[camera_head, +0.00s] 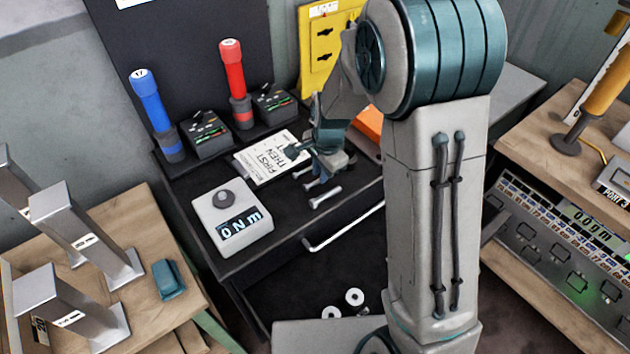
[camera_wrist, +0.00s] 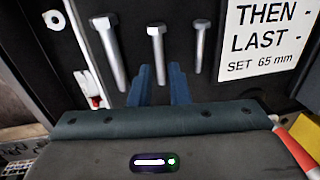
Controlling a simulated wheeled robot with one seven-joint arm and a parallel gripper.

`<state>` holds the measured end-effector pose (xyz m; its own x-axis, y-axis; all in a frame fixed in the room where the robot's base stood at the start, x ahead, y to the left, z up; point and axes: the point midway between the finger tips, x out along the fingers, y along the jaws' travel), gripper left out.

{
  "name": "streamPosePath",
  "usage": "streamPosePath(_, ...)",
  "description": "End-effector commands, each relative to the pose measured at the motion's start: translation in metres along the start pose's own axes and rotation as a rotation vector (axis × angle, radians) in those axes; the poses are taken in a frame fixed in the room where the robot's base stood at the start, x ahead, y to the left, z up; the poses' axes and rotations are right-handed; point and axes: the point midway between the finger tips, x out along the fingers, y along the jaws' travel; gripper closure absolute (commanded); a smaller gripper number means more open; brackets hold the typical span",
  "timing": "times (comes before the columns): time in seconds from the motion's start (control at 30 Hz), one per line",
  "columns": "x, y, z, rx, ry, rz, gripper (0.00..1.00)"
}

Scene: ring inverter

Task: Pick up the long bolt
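Three silver bolts lie side by side on the dark bench top. In the wrist view, the long bolt (camera_wrist: 110,55) is at the left, a middle bolt (camera_wrist: 157,52) is at the centre, and the shortest bolt (camera_wrist: 198,45) is at the right. In the head view, the long bolt (camera_head: 325,197) lies closest to the bench's front edge. My gripper (camera_wrist: 162,75) has its blue fingers apart with nothing held. The fingers point toward the middle bolt, and the long bolt is to their left. In the head view, my arm partly hides the gripper.
An instruction card (camera_head: 270,160) lies behind the bolts. A white torque meter (camera_head: 232,218) stands at the left on the bench. Blue (camera_head: 150,100) and red (camera_head: 234,75) tools stand at the back. White washers (camera_head: 354,297) lie below, past a drawer handle (camera_head: 340,228).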

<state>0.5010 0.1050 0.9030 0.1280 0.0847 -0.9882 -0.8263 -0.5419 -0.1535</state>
Motion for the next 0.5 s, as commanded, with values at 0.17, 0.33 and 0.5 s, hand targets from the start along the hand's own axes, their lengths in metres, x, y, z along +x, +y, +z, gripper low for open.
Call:
streamPosePath(0.17,0.018,0.000,0.000,0.000,0.000,0.001,0.84)
streamPosePath(0.33,0.020,0.000,0.000,-0.001,0.001,-0.001,0.84)
streamPosePath(0.5,0.020,0.000,0.000,-0.001,0.001,-0.001,1.00)
